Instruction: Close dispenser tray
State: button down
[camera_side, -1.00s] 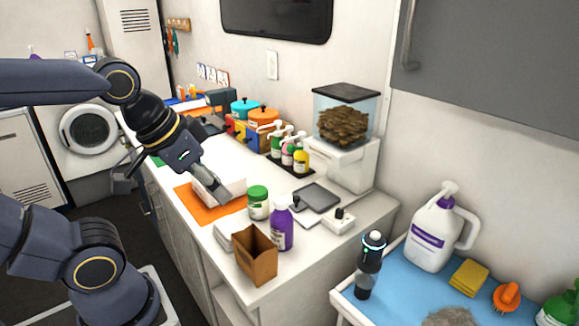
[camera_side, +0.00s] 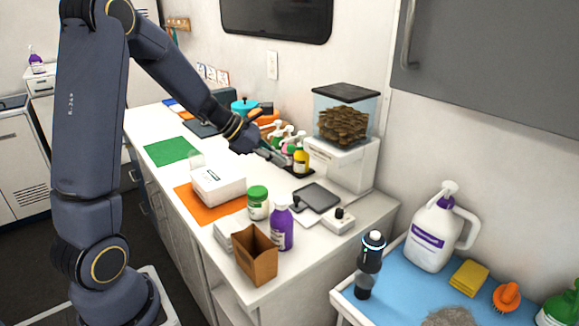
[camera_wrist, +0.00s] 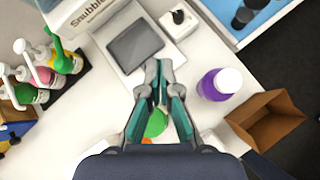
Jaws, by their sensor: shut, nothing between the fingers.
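The treat dispenser has a white base (camera_side: 345,166) and a clear hopper (camera_side: 343,122) of brown treats with a dark lid. Its white base, with lettering, shows at the top left in the wrist view (camera_wrist: 68,10). The dispenser tray (camera_side: 316,197), a dark grey square with a pale edge, sticks out in front of the base; it also shows in the wrist view (camera_wrist: 135,45). My gripper (camera_side: 281,160) is shut and empty, above the counter beside the pump bottles. In the wrist view its fingertips (camera_wrist: 158,72) appear just below the tray's near edge; contact cannot be told.
Pump bottles (camera_side: 300,160) stand left of the dispenser. A white switch box (camera_side: 338,221), purple bottle (camera_side: 281,230), green-lidded jar (camera_side: 258,204) and open brown box (camera_side: 257,256) stand near the tray. A white carton (camera_side: 218,186) sits on an orange mat (camera_side: 190,203).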

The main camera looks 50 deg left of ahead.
jog(key=a+f, duration=0.1)
jog(key=f, duration=0.1)
jog(key=s+a+f+n, duration=0.1)
jog(key=a+f, duration=0.1)
jog(key=f, duration=0.1)
jog(key=s+a+f+n, duration=0.1)
jog(key=a+f, duration=0.1)
jog(key=shift+a+f+g, duration=0.2)
jog(key=shift+g, duration=0.1)
send_near(295, 203)
jog(key=x, duration=0.5)
jog(key=shift+f, duration=0.2)
jog(key=shift+w, duration=0.1)
jog(key=w, duration=0.5)
jog(key=shift+w, duration=0.35)
jog(key=shift+d, duration=0.1)
